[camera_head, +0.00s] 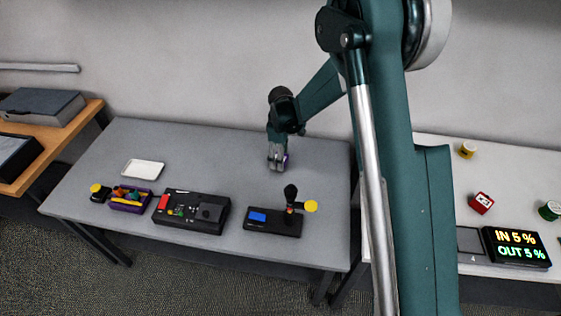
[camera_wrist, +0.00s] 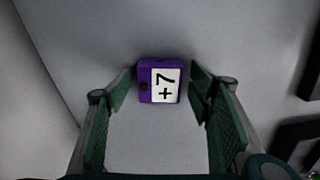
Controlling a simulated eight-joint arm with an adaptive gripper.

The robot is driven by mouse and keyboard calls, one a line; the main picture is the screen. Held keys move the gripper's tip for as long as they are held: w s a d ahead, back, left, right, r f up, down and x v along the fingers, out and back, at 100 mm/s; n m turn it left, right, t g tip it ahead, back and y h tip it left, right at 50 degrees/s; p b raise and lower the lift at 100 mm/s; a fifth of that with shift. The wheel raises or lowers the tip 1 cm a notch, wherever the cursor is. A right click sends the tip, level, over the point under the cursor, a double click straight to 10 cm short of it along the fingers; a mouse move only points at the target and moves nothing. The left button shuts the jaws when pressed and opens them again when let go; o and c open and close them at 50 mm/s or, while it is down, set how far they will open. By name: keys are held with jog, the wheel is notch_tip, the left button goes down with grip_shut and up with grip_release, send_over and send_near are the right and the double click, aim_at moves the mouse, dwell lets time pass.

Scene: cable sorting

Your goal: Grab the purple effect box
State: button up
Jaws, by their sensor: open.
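The purple effect box (camera_wrist: 144,92) is a small purple block with a white face marked "+7" in black. In the wrist view it lies on the grey table, between and just beyond the fingertips of my gripper (camera_wrist: 160,95). The fingers are open, with a gap on both sides of the box. In the head view my gripper (camera_head: 277,165) points down over the back right of the grey table, and only a sliver of the purple box (camera_head: 287,159) shows beside it. I cannot tell the exact height of the fingertips above the table.
The white table (camera_head: 440,170) holds a red box (camera_head: 481,203) and a lit display (camera_head: 517,247).

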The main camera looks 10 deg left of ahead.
dwell(0.5)
jog(key=c, duration=1)
jog(key=shift+r, duration=0.15)
notch_tip(320, 180, up, 10)
jog(key=shift+f+p, duration=0.15)
jog(key=shift+p, duration=0.7)
